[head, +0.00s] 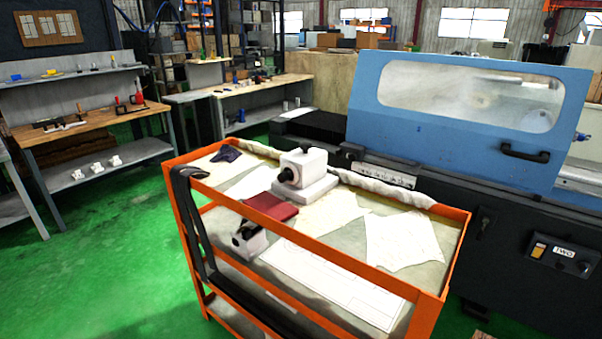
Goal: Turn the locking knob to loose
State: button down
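No part is plainly marked as the locking knob, and I cannot tell which one it is. A white block-shaped unit (305,166) stands on a white base on the orange cart, with a dark round part (288,174) on its left front side. A second, smaller white unit (252,245) with a dark part on top sits nearer the cart's front left rail. The blue and black cylindrical grinder (440,133) stands behind the cart. Its front panel at the right carries a small dark round control (584,267). My gripper is not in view.
Wooden-topped benches (90,123) line the left and back. Green floor (110,220) is clear at left.

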aim_at(305, 145)
jog(key=i+j, duration=0.95)
jog(key=j, duration=0.2)
